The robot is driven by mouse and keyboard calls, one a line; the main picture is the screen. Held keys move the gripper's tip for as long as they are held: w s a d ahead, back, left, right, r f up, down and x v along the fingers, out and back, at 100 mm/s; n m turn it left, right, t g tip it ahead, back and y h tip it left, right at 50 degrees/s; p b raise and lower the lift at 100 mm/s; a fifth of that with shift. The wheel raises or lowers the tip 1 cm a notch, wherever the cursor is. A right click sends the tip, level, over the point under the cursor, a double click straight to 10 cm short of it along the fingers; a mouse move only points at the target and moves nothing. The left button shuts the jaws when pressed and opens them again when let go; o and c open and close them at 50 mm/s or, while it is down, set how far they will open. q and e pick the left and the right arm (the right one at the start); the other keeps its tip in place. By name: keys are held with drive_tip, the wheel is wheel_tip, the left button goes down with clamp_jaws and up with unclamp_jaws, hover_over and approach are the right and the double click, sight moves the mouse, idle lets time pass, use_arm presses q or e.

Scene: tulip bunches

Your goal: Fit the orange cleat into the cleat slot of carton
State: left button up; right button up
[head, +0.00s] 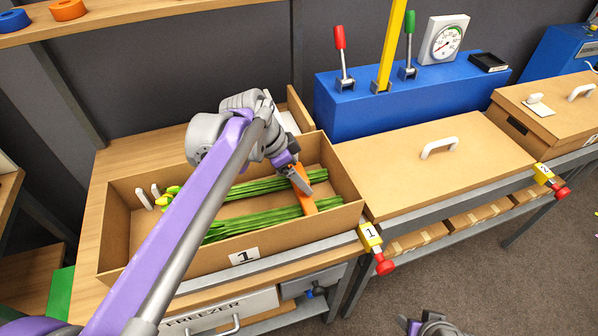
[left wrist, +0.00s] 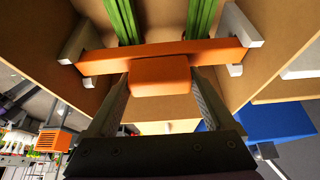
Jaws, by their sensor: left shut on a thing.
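The open cardboard carton (head: 245,258), labelled 1, holds green tulip bunches (head: 265,217) lying lengthwise. The orange cleat (head: 306,203) lies crosswise over the stems near the carton's right end. My left gripper (head: 298,172) is shut on the cleat. In the left wrist view the fingers close on the cleat's raised orange block (left wrist: 160,75). The cleat's two ends appear between pairs of pale slot blocks (left wrist: 238,27) on the carton's walls; I cannot tell how deep they sit. My right gripper (head: 430,326) shows only partly at the bottom edge, its jaws unclear.
A closed carton (head: 432,160) with a white handle stands to the right. Behind it is a blue lever box (head: 350,105) with a gauge (head: 447,40) and a tall yellow lever (head: 392,45). A yellow clamp (head: 370,238) labelled 1 sits at the bench's front edge.

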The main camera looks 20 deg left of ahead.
use_arm(q)
drive_tip(key=shift+f, duration=0.15)
drive_tip(key=o, duration=1.3)
drive_tip(key=p+v, duration=0.1)
drive_tip(key=v, duration=1)
drive_tip(key=shift+w+d, duration=0.1)
